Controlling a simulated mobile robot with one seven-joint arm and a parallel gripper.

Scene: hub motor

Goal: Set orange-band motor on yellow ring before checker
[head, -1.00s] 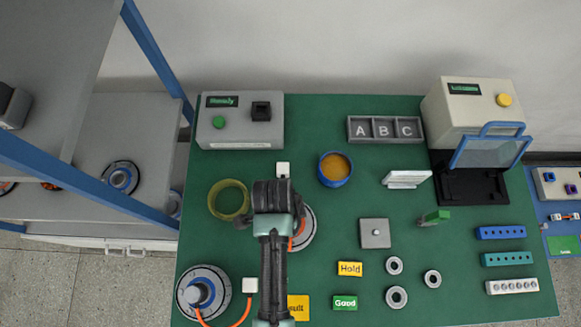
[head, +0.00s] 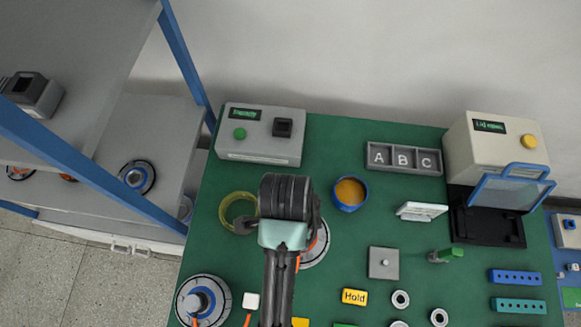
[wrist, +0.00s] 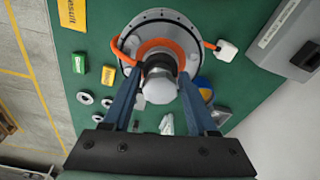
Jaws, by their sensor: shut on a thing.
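The orange-band motor (wrist: 182,35) is a grey flanged disc with an orange ring around its hub. In the wrist view, my gripper (wrist: 159,78) is shut on its grey shaft, one blue finger on each side. In the head view, the motor (head: 318,248) is mostly hidden under my gripper (head: 285,218); I cannot tell whether it is off the mat. The yellow ring (head: 228,217) lies just left of my gripper and looks empty. The checker (head: 262,150), a grey box with a green button, stands behind the ring.
A blue-centred motor (head: 215,310) with an orange cable sits front left. A shelf with a blue post (head: 187,60) rises at the left.

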